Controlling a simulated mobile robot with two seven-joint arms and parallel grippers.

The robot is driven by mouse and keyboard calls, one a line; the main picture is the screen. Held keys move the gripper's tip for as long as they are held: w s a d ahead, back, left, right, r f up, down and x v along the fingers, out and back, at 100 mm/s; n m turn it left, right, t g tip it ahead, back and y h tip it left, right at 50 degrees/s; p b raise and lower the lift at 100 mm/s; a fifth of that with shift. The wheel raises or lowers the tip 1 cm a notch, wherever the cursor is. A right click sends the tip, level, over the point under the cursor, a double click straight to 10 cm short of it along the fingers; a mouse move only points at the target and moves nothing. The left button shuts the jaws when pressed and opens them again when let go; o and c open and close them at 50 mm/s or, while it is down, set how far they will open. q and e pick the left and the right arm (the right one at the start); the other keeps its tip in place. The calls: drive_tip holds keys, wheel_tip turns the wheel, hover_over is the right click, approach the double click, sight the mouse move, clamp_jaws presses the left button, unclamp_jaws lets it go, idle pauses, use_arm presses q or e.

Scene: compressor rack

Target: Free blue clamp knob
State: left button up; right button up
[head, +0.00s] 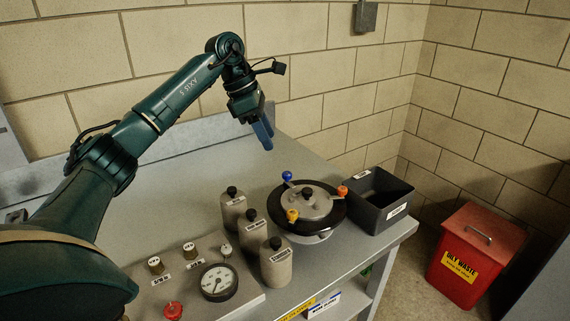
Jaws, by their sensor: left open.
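A round pot with a black rim (337,216) and a grey lid (312,204) stands near the right end of the bench. The blue clamp knob (287,175) is at the lid's far left edge. An orange knob (342,191) is at its right edge and a yellow knob (292,215) at its near left edge. A black knob (307,192) is at the lid's centre. My left gripper (263,136) is open and empty, pointing down above and behind the blue knob, apart from it. My right gripper is not in view.
Several grey canisters with black knobs (276,262) stand left of the pot. A dark bin (380,199) is right of it. A gauge panel (190,285) is at the front left. A red oily-waste can (475,256) stands on the floor. The bench (170,200) behind the canisters is clear.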

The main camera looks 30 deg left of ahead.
sight(286, 173)
use_arm(q)
drive_tip(key=x, duration=0.9)
drive_tip(key=shift+w+d+f, duration=0.15)
drive_tip(key=shift+f, duration=0.2)
clamp_jaws()
